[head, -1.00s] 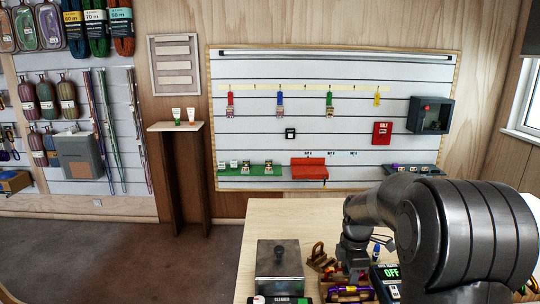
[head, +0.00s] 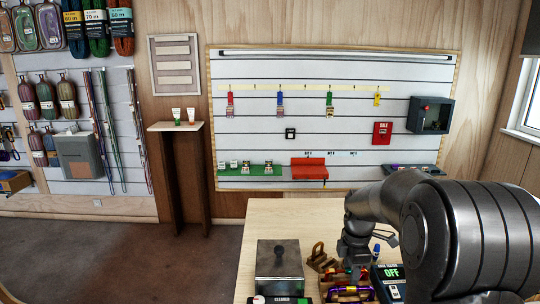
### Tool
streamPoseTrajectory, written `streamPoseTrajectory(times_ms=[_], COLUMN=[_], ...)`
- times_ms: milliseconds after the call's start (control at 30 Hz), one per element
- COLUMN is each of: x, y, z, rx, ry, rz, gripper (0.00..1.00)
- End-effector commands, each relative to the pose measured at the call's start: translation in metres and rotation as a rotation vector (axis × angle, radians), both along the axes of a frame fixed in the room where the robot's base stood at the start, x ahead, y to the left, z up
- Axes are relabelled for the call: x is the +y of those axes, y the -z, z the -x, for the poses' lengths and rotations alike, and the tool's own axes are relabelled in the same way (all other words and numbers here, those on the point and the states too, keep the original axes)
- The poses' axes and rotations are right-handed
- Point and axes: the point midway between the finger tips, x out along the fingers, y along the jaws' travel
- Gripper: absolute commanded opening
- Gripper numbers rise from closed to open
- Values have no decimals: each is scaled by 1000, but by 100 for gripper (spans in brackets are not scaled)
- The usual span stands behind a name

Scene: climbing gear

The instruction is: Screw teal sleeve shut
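My gripper (head: 357,272) points down over the worktable (head: 262,222) at the bottom of the head view. My wrist and the small scale hide its fingertips, so I cannot see whether they are apart or closed on something. Below it is a wooden holder (head: 336,297) with purple, yellow and red items (head: 349,291) in it, cut by the lower picture edge. I cannot make out a teal sleeve among these small parts.
A grey metal box (head: 279,262) stands left of the holder, with a wooden rack (head: 319,256) between. A tester reading OFF (head: 390,273) is right of my gripper, near a blue-capped bottle (head: 376,250). My arm covers the table's right side. The table's back left is clear.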

Motion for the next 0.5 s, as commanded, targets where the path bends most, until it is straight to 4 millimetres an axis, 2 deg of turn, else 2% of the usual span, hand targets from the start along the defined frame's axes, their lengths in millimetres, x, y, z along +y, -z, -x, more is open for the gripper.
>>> streamPoseTrajectory(times_ms=[233, 500], x=[0, 0], y=[-9, -10], z=[0, 0], rx=[0, 1], ry=[0, 0], rz=[0, 0], gripper=[40, 40])
